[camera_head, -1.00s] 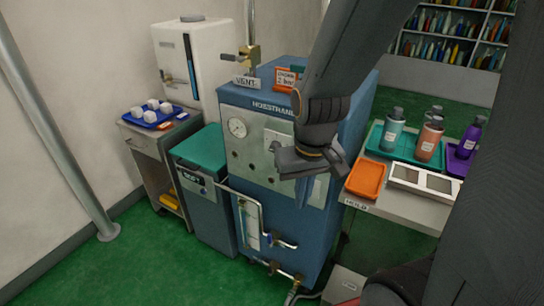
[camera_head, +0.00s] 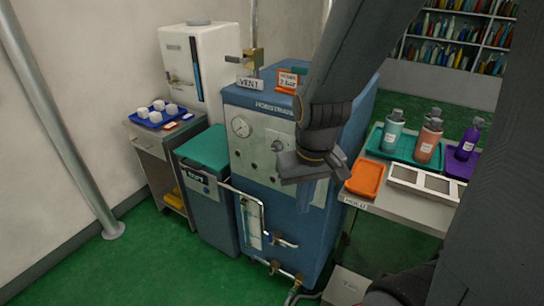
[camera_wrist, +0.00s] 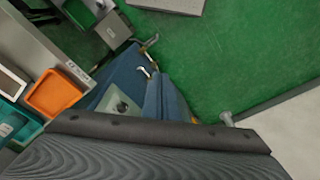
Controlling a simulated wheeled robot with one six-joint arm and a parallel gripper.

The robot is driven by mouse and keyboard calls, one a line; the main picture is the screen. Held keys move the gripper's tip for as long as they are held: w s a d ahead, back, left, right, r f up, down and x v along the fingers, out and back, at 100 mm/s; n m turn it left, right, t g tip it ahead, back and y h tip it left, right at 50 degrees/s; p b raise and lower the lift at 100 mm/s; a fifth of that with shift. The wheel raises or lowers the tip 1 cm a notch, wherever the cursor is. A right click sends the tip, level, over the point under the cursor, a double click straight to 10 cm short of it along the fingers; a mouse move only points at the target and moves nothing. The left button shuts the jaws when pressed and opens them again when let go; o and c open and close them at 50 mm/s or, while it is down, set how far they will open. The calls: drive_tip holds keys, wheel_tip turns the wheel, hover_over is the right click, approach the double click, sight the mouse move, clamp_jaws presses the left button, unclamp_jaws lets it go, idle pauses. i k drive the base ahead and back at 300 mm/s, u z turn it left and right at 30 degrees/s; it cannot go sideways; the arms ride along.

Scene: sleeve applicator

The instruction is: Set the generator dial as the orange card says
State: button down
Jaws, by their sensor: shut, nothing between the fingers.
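The blue generator (camera_head: 262,190) stands in the middle of the head view. Its pale front panel has a white round gauge (camera_head: 241,127) and a small grey dial (camera_head: 277,146). The orange card (camera_head: 288,80) stands on top at the front; its lower line looks like "2 BAR", but the print is small. My dark gripper (camera_head: 284,165) is shut and empty in front of the panel, just below and right of the dial in the picture; I cannot tell if they touch. My arm hides the panel's right part. The wrist view shows part of the generator (camera_wrist: 128,78).
A brass valve (camera_head: 252,60) and a VENT sign stand on the generator's top. Pipes (camera_head: 262,225) stick out low at its front. A teal-lidded bin (camera_head: 203,148) is left; a table with an orange tray (camera_head: 366,178) and bottles is right.

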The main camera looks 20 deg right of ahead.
sight(277, 145)
drive_tip(key=z, duration=0.05)
drive_tip(key=k, duration=1.45)
drive_tip(key=u, duration=0.65)
drive_tip(key=i, duration=1.25)
drive_tip(key=z, duration=0.9)
